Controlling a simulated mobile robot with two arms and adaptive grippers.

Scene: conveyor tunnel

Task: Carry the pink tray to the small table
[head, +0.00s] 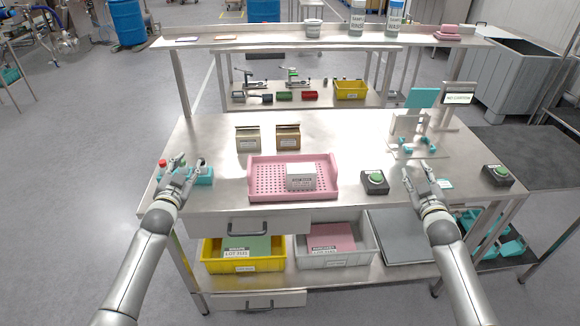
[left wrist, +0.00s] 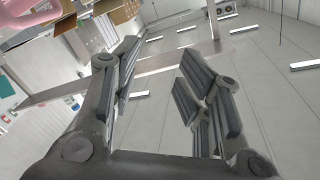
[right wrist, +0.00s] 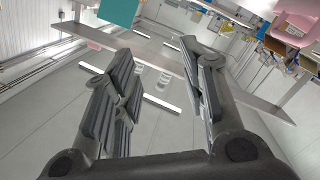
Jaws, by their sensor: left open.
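The pink tray (head: 262,180) lies on the steel workbench (head: 345,135), near its front edge. It has a perforated floor and holds a white labelled box (head: 301,177). A pink part, apparently the tray, shows at the top left of the left wrist view (left wrist: 30,12) and at the top right of the right wrist view (right wrist: 300,18). My left gripper (head: 187,164) is open and empty, left of the tray and apart from it. My right gripper (head: 417,170) is open and empty, well to its right. A low dark-topped table (head: 530,150) stands at the right; I cannot tell whether it is the small table.
Two small cardboard boxes (head: 268,138) stand behind the tray. Teal parts (head: 203,174) lie by my left gripper. A white fixture (head: 415,140) stands behind my right gripper.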

